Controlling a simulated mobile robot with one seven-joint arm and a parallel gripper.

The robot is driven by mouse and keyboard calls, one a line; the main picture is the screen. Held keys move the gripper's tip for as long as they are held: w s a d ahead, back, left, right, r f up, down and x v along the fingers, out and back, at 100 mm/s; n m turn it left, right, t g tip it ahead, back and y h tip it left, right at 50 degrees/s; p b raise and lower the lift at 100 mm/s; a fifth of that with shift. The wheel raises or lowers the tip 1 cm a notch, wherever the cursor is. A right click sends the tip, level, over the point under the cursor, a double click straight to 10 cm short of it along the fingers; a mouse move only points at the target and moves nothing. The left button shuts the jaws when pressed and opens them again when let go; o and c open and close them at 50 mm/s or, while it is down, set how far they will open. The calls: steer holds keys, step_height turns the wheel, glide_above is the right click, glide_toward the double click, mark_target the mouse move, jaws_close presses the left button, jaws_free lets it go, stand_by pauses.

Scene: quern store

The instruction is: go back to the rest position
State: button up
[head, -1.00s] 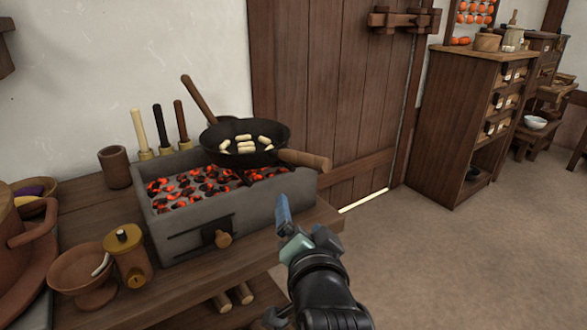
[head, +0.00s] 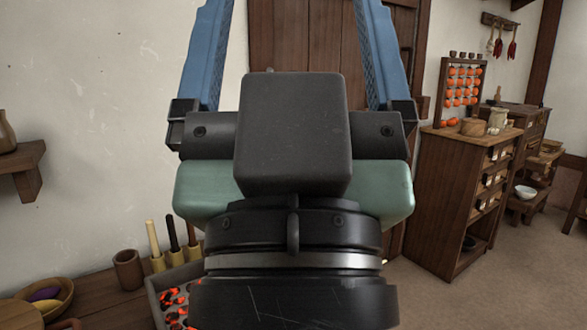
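My gripper (head: 296,20) is raised close in front of the head camera and fills the middle of the view. Its two blue fingers point upward and stand wide apart, with nothing between them. The fingertips run out of the top of the picture. The gripper and wrist hide most of the door and most of the stove area.
The charcoal brazier (head: 166,305) shows only at its left corner, with glowing coals; the pan is hidden. Handled tools stand behind it near a wooden cup (head: 128,270). A wooden cabinet (head: 448,205) stands right. Floor (head: 500,285) is clear at lower right.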

step_height(320, 180, up, 25)
steer(key=p, duration=2.2)
steer(key=shift+p, duration=0.4)
steer(key=shift+c, duration=0.2)
